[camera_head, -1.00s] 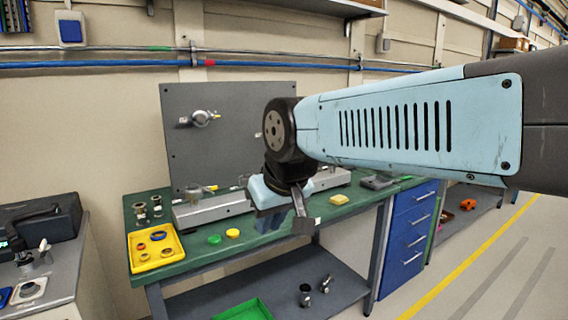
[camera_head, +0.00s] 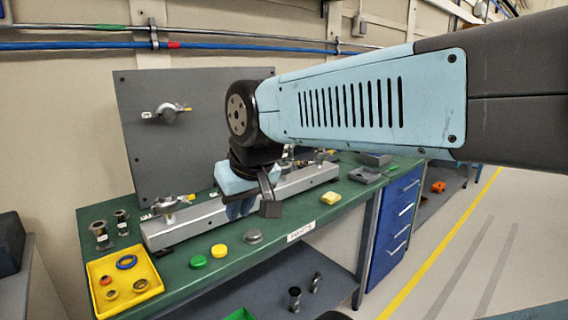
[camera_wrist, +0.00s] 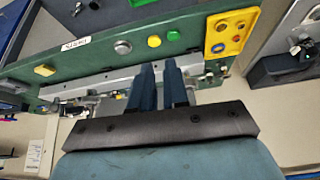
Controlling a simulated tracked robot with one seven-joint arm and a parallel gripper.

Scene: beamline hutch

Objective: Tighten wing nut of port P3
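A port with a metal clamp and a yellow-tipped wing nut (camera_head: 168,112) sits on the upright grey panel (camera_head: 145,155). A similar clamped port (camera_head: 172,204) stands at the left end of the silver rail (camera_head: 200,220) on the green bench. More fittings (camera_head: 320,156) show farther right, partly behind my arm. I cannot read which one is P3. My gripper (camera_head: 255,207) points down in front of the rail, apart from the clamps. In the wrist view its two dark fingers (camera_wrist: 160,70) have a narrow gap between them with nothing held.
A yellow tray (camera_head: 95,272) with several rings stands at the bench's left front. Green (camera_head: 198,261) and yellow (camera_head: 219,250) caps, a grey knob (camera_head: 252,236) and a yellow block (camera_head: 330,198) lie along the front. Two metal fittings (camera_head: 122,218) stand behind the tray. Blue drawers (camera_head: 400,212) are at right.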

